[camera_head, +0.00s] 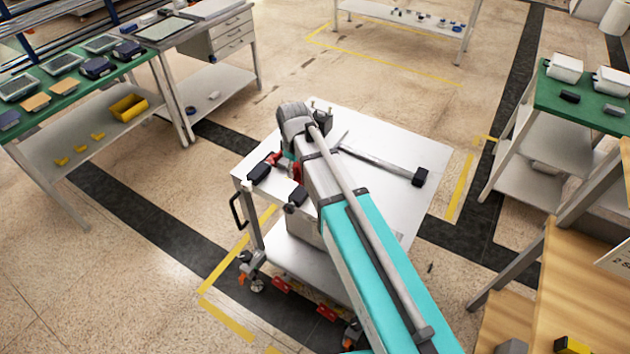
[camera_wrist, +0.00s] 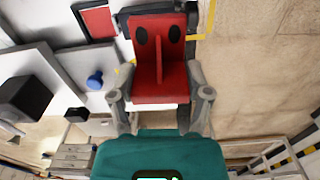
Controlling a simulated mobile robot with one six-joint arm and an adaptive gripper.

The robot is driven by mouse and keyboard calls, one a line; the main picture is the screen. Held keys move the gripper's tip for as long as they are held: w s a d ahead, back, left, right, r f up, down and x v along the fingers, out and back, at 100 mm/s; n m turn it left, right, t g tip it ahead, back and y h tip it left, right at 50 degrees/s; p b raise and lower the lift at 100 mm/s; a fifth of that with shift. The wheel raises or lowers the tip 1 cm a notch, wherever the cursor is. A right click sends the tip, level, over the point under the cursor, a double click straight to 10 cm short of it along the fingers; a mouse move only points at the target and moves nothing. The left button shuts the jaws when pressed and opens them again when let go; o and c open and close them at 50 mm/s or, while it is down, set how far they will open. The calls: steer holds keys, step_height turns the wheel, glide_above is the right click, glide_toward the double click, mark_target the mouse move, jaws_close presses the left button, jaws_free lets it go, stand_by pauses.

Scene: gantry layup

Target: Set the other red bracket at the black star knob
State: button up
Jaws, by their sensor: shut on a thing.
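My gripper (camera_wrist: 160,94) is shut on a red bracket (camera_wrist: 160,72) in the wrist view, with one grey finger at each side. The bracket has an upright middle rib and two dark round spots on its far plate. A dark bar lies behind its far edge; I cannot tell if they touch. A second red piece (camera_wrist: 98,22) shows at upper left in a dark frame. In the head view, red parts (camera_head: 296,172) show beside my arm at the cart's left side, and my arm hides much of the gripper. I cannot make out the black star knob for certain.
The white cart (camera_head: 385,140) carries a long bar with a black end block (camera_head: 420,177) and a black block (camera_head: 258,172). A blue knob (camera_wrist: 95,80) shows in the wrist view. Green-topped benches (camera_head: 75,85) stand left and right. Open floor lies behind the cart.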

steer(key=s+d, duration=0.3)
steer(key=d, duration=0.5)
steer(key=shift+d+n, duration=0.3)
steer(key=shift+d, duration=0.05)
steer(key=w+a+f+b, duration=0.1)
steer(key=w+f+b, duration=0.1)
steer(key=w, duration=0.2)
steer(key=w+a+f+b, duration=0.1)
steer(key=w+f+b, duration=0.2)
steer(key=w, duration=0.1)
steer(key=w+a+f+b, duration=0.2)
steer(key=w+f+b, duration=0.1)
steer(key=shift+w+f, duration=0.2)
steer(key=shift+w, duration=0.2)
steer(key=shift+w+a+f+b, duration=0.1)
steer(key=shift+w+f+b, duration=0.15)
steer(key=shift+b, duration=0.15)
steer(key=shift+w+a+f+b, duration=0.15)
steer(key=shift+w+f+b, duration=0.35)
steer(key=shift+f+b, duration=0.2)
steer(key=shift+s+f+b, duration=0.1)
steer(key=shift+f+b, duration=1.2)
